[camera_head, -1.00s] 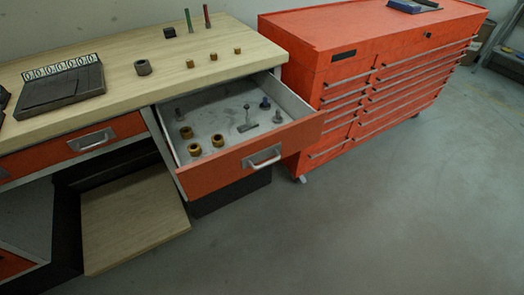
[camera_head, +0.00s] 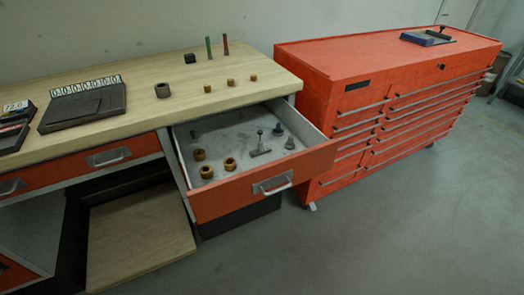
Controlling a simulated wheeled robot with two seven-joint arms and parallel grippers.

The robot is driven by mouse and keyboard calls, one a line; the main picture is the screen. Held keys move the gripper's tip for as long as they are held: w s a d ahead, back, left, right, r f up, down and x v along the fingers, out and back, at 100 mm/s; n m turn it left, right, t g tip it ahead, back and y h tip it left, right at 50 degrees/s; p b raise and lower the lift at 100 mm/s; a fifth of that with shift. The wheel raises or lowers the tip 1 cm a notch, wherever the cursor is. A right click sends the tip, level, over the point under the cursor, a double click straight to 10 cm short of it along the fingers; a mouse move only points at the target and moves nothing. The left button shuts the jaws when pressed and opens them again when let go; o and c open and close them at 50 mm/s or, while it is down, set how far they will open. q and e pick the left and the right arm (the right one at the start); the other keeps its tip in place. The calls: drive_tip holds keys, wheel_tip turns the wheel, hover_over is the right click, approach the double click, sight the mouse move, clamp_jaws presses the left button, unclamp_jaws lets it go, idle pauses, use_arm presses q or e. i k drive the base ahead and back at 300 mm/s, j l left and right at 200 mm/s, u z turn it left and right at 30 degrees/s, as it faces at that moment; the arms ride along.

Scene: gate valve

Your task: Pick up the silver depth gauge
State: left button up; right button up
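The open drawer (camera_head: 240,193) of the workbench holds several small metal parts. Among them is a grey T-shaped piece with a flat bar base and an upright rod, which looks like the silver depth gauge (camera_head: 260,151). It stands right of the drawer's middle, apart from the drawer walls. Several brass nuts (camera_head: 230,164) lie to its left, and dark bolt-like pieces (camera_head: 278,129) stand close behind and to its right. Neither of my grippers is in view.
The wooden bench top (camera_head: 150,108) carries a dark slanted block (camera_head: 83,108), a dark ring (camera_head: 162,90), small brass pieces and red and green sticks. A red tool chest (camera_head: 375,75) stands to the right with a blue tray (camera_head: 427,38) on top. Floor in front is clear.

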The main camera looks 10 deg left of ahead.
sight(261, 150)
drive_tip(key=i+l+u, duration=0.4)
drive_tip(key=l, duration=0.15)
drive_tip(key=i+l+u, duration=0.2)
drive_tip(key=l+u, duration=0.15)
drive_tip(key=l, duration=0.3)
